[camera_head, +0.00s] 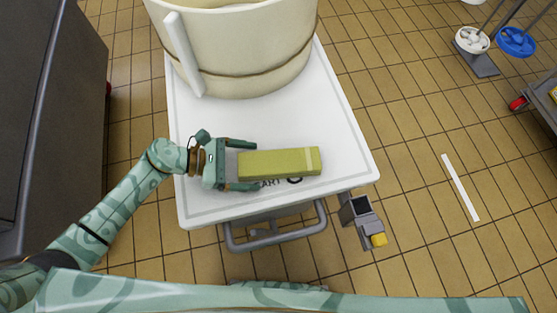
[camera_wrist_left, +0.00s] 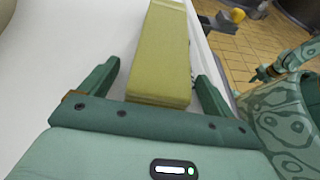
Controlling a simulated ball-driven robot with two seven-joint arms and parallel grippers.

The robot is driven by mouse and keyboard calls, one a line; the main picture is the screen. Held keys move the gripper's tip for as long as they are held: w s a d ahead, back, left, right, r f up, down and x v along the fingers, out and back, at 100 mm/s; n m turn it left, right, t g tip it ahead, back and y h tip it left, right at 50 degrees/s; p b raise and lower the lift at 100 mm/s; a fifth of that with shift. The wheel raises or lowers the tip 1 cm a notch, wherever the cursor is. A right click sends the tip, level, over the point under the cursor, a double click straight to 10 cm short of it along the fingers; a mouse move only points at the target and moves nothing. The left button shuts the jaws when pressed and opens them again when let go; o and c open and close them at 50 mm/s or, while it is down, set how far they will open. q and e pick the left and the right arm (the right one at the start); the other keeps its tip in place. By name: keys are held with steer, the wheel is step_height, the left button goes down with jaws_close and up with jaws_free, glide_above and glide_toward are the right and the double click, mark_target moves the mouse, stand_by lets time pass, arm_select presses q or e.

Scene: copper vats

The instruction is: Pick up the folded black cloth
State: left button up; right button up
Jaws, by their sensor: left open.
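No black cloth shows. A long yellow-green bundle (camera_head: 280,163), which looks like a folded cloth, lies flat on the white cart top (camera_head: 345,150). It has a paler band near its right end. My left gripper (camera_head: 252,166) is open at the bundle's left end, with one finger on each side. In the left wrist view the bundle (camera_wrist_left: 160,55) runs away between the fingers, with a gap to the palm and to the left finger. What seems to be my right gripper (camera_wrist_left: 262,75) shows small at the right of that view; its jaws are unclear.
A big cream vat (camera_head: 240,50) stands on the far part of the cart. The cart's grey handle (camera_head: 275,235) is at the near edge. A grey bracket with a yellow end (camera_head: 365,225) is at the right.

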arm_select(q)
steer(key=c, duration=1.2)
steer(key=shift+r, duration=0.2)
